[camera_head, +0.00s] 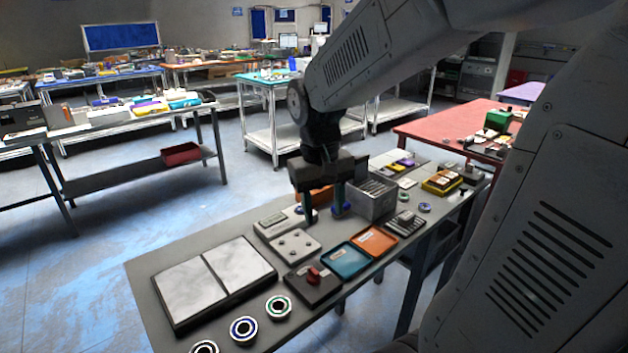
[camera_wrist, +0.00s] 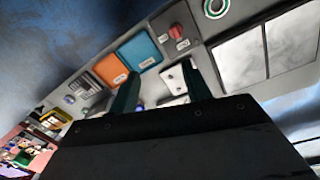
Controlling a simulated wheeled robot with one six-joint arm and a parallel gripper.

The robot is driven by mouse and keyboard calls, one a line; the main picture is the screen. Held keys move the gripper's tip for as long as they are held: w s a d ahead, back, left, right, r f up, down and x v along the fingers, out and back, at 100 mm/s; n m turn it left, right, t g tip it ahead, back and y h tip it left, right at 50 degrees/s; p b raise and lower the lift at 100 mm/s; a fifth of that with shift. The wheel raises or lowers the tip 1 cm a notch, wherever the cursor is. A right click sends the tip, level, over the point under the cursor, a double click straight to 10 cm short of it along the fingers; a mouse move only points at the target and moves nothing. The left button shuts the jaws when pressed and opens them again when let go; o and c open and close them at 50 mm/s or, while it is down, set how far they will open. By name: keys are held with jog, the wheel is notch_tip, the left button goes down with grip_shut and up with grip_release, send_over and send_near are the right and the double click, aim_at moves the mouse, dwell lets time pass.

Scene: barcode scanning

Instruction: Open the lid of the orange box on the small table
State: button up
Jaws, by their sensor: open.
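An orange box (camera_head: 320,195) shows in the head view on the grey small table (camera_head: 222,236), behind my gripper. My fingers and the gripper body hide much of it, so I cannot tell how its lid stands. My gripper (camera_head: 325,217) points down over the table with its two dark fingers apart and nothing seen between them. In the head view the fingers overlap the box; I cannot tell whether they touch it. In the wrist view my gripper (camera_wrist: 162,84) is also open, and the orange box cannot be made out there.
A grey bin (camera_head: 377,205) stands right beside my gripper. In front lie a white-and-grey plate with knobs (camera_head: 294,246), a blue tray (camera_head: 344,261), an orange tray (camera_head: 374,241) and a red-button box (camera_head: 313,284). Two pale panels (camera_head: 213,278) cover the left end.

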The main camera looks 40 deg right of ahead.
jog(key=w+d+f+m+t+h, duration=0.1)
jog(key=w+d+f+m+t, duration=0.15)
jog(key=w+d, duration=0.75)
jog(key=w+d+f+m+t+h, duration=0.25)
jog(key=w+d, duration=0.45)
jog(key=w, duration=0.6)
jog(key=shift+g+y, duration=0.55)
jog(key=shift+g, duration=0.05)
jog(key=x, duration=0.7)
jog(key=shift+d, duration=0.2)
grip_shut()
